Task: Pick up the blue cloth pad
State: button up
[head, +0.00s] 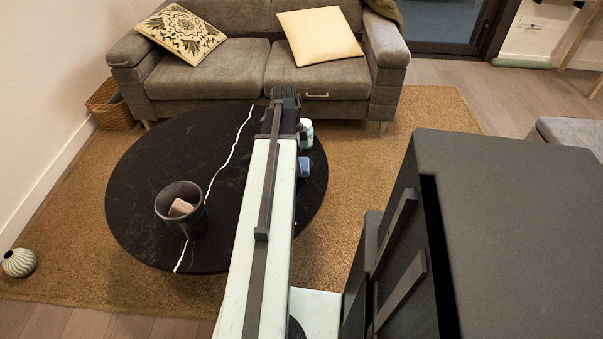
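A small blue object (304,167), which looks like the blue cloth pad, is on the dark round table (140,160) near its right edge. My arm partly hides its left side. My gripper (285,97) is at the far end of my pale arm, over the far part of the table, beyond the blue object in the picture. Its fingers are too small and too much hidden by the arm to show whether they are open or shut.
A white jar (306,133) stands just beyond the blue object. A dark pot (167,207) with a pinkish block (181,207) in it is on the table's left part. A grey sofa (212,77) is behind the table. A striped vase (19,262) is at the far left.

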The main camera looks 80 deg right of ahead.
jog(key=f, duration=0.1)
jog(key=f+b, duration=0.2)
jog(key=shift+s+d+f, duration=0.1)
jog(key=shift+s+f, duration=0.15)
jog(key=shift+s, duration=0.05)
jog(key=shift+r, duration=0.2)
jog(key=c, duration=1.4)
notch_tip(320, 180, up, 10)
jog(key=p, duration=1)
jog(key=shift+c, duration=0.2)
jog(key=o, duration=0.6)
jog(key=c, duration=0.5)
jog(key=shift+o, duration=0.2)
